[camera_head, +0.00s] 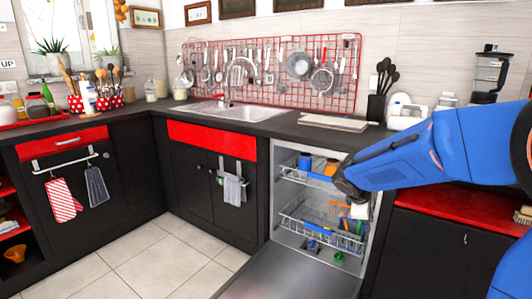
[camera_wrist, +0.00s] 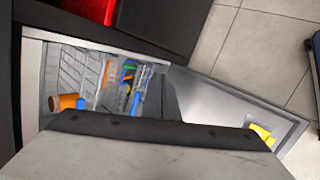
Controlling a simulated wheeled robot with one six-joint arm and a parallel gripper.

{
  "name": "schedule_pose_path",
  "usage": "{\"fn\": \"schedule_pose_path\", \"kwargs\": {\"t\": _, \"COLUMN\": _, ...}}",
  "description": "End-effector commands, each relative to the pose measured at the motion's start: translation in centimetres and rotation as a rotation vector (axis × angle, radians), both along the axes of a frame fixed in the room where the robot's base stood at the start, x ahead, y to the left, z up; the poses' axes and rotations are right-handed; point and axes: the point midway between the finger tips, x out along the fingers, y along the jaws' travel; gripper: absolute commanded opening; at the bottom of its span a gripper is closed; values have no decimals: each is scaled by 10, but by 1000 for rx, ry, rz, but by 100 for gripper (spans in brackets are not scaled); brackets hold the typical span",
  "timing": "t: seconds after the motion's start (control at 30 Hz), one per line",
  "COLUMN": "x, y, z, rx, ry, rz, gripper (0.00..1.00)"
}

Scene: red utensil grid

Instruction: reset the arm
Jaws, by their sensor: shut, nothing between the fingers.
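My blue arm (camera_head: 410,158) reaches in from the right in the head view. Its dark end, my gripper (camera_head: 347,186), is in front of the open dishwasher's upper right part. The gripper is shut and empty; its fingertips are not clear. A large grey part of my own arm end fills the bottom of the wrist view. The dishwasher (camera_head: 283,232) stands open with its door (camera_head: 285,274) folded down; the door also shows in the wrist view (camera_wrist: 228,98).
Dishwasher racks hold several blue, orange and green items. An orange cup (camera_wrist: 68,102) lies in the rack. The dark counter (camera_head: 330,128) runs above, and a red utensil grid (camera_head: 275,70) hangs behind the sink. Pale floor tiles (camera_head: 165,262) at the left are clear.

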Motion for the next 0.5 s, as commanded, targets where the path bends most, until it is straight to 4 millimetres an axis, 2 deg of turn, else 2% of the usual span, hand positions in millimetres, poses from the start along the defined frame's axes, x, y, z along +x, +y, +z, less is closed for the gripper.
{"fn": "schedule_pose_path", "kwargs": {"t": 0.03, "x": -16, "y": -3, "z": 8, "rx": 31, "ry": -19, "rz": -39, "gripper": 0}}
{"fn": "schedule_pose_path", "kwargs": {"t": 0.2, "x": -69, "y": -6, "z": 23, "rx": 141, "ry": -68, "rz": -176, "gripper": 0}}
{"fn": "schedule_pose_path", "kwargs": {"t": 0.5, "x": -160, "y": -3, "z": 38, "rx": 347, "ry": -146, "rz": -409, "gripper": 0}}
